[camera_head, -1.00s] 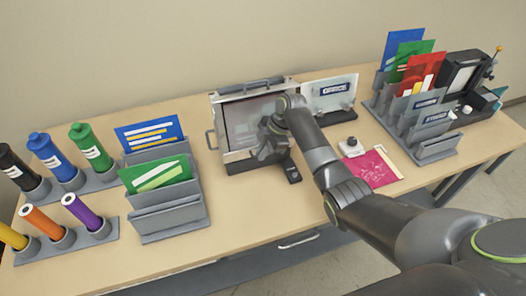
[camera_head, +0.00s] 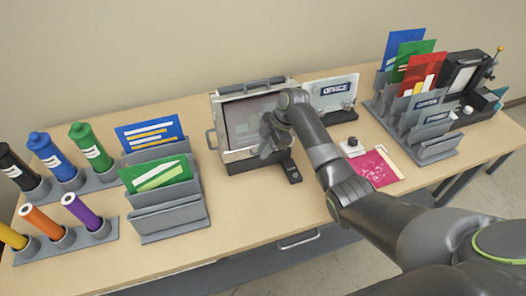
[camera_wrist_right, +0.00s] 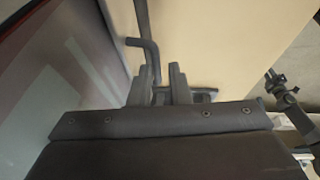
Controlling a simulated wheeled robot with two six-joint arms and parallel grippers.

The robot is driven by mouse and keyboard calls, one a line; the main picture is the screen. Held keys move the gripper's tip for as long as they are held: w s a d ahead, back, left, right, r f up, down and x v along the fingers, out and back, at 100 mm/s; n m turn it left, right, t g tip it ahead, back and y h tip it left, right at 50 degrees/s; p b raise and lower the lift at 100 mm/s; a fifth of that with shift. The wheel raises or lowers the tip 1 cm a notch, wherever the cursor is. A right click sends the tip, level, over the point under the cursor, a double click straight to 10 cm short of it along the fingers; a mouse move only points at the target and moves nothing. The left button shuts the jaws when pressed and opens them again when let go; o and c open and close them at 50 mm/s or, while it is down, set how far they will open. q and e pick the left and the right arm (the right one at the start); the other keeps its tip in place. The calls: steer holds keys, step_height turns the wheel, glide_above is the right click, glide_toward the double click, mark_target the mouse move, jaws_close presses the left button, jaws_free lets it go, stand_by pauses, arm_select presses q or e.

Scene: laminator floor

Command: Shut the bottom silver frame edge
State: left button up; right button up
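The silver frame (camera_head: 216,110) stands upright on the table around a grey panel. Its bottom edge (camera_head: 238,155) runs along the front of a dark base. My right arm and gripper (camera_head: 268,150) cover the frame's right part and the right end of that edge. In the right wrist view, my right gripper (camera_wrist_right: 164,75) has its two fingers apart with a narrow gap. A dark bent rod (camera_wrist_right: 146,43) reaches down to the gap, close to the left finger. I cannot tell whether it touches. My left gripper is not in view.
A grey card rack (camera_head: 170,222) and tube holders (camera_head: 66,242) stand to the left. On the right are a pink sheet (camera_head: 376,170), a clear sign (camera_head: 331,91) and a file rack (camera_head: 436,151).

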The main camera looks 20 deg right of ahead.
steer(key=b+v, duration=0.1)
steer(key=v, duration=0.5)
steer(key=shift+d, duration=0.1)
